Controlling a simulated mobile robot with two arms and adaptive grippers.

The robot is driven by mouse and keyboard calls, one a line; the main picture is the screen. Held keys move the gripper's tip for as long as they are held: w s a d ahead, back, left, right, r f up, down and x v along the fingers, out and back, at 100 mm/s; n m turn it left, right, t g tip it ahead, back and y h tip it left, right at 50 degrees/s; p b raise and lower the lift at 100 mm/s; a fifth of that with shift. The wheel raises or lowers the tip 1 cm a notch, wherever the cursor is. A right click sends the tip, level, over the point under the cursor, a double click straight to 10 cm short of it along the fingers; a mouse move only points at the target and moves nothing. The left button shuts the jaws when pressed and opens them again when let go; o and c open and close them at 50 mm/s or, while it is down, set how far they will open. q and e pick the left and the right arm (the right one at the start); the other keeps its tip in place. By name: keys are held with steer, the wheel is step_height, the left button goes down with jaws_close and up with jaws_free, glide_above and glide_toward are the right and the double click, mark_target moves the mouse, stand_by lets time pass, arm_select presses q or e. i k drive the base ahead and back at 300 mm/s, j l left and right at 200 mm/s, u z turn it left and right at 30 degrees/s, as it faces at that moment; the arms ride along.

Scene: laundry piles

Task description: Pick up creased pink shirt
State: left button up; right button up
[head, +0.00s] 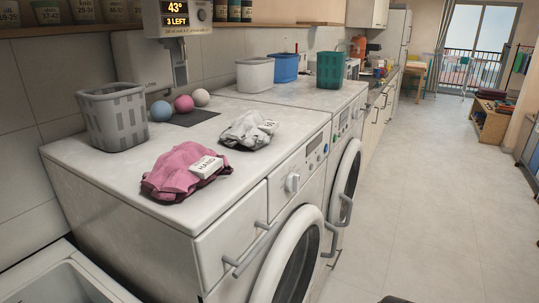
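The creased pink shirt (179,174) lies crumpled near the front edge of the nearer washing machine's white top (110,162). A white tag (206,167) with dark lettering rests on its right side.
A grey crumpled garment (244,131) with a tag lies behind and right of the shirt. A grey basket (113,116) and several balls (183,104) stand toward the wall. White, blue and green bins (330,70) stand farther back. The floor (420,200) at right is clear.

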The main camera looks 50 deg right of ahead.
mark_target(176, 173)
steer(key=z, duration=0.4)
steer(key=i+j+z, duration=0.1)
steer(key=z, duration=0.3)
steer(key=i+z, duration=0.1)
steer(key=z, duration=0.3)
steer(key=k, duration=0.15)
